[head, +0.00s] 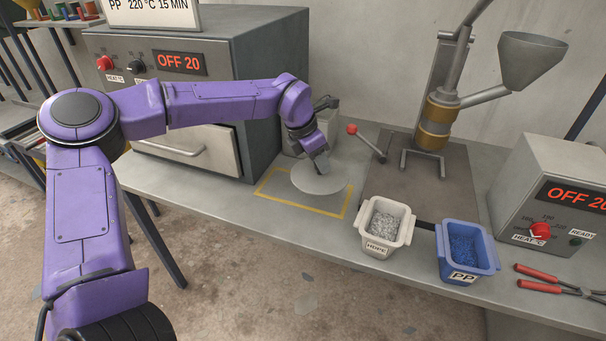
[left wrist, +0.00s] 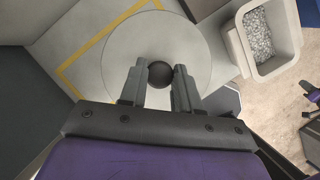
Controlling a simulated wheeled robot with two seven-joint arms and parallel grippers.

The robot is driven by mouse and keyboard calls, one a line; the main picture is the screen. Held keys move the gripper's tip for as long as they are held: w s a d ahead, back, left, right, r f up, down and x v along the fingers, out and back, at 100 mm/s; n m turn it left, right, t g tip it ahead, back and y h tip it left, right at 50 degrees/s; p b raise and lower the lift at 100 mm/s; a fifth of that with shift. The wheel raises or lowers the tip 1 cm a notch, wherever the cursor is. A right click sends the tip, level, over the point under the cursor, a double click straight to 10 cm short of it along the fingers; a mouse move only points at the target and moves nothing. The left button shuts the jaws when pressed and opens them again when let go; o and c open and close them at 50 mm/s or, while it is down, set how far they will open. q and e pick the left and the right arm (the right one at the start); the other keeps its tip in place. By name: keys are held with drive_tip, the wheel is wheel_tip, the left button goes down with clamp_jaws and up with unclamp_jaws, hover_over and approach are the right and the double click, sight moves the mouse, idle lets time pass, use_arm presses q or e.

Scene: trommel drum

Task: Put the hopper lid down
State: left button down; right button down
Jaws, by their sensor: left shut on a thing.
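The hopper lid (head: 318,183) is a round pale grey disc. It is at the yellow-outlined area of the bench, and I cannot tell whether it touches the surface or is just above it. In the left wrist view the lid (left wrist: 130,45) shows from above with a dark round knob (left wrist: 160,74) in its middle. My left gripper (head: 322,168) is shut on the knob, with a finger on each side of it in the left wrist view (left wrist: 160,82). The hopper (head: 528,58) is a grey funnel on the machine at the back right, with its top uncovered. My right gripper is not in view.
The yellow outline (head: 272,202) marks the bench around the lid. A white HDPE bin (head: 403,236) and a blue PP bin (head: 488,255) stand to its right. A red-knobbed lever (head: 352,130) rises behind the lid. A large oven (head: 230,75) stands at the left and a control box (head: 535,180) at the right.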

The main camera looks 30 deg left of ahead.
sight(304, 165)
use_arm(q)
drive_tip(key=w+a+f, duration=0.1)
drive_tip(key=a+f, duration=0.1)
drive_tip(key=w+a+f+p, duration=0.1)
drive_tip(key=a+f, duration=0.1)
drive_tip(key=w+a+f, duration=0.1)
drive_tip(key=a+f, duration=0.1)
drive_tip(key=shift+a+f+p, duration=0.15)
drive_tip(key=shift+f+p, duration=0.15)
drive_tip(key=shift+p, duration=0.1)
drive_tip(key=f, duration=0.3)
drive_tip(key=shift+a, duration=0.3)
drive_tip(key=shift+w+f, duration=0.1)
drive_tip(key=shift+f, duration=0.35)
drive_tip(key=c, duration=1.2)
unclamp_jaws()
drive_tip(key=shift+f, duration=0.1)
drive_tip(key=o, duration=0.4)
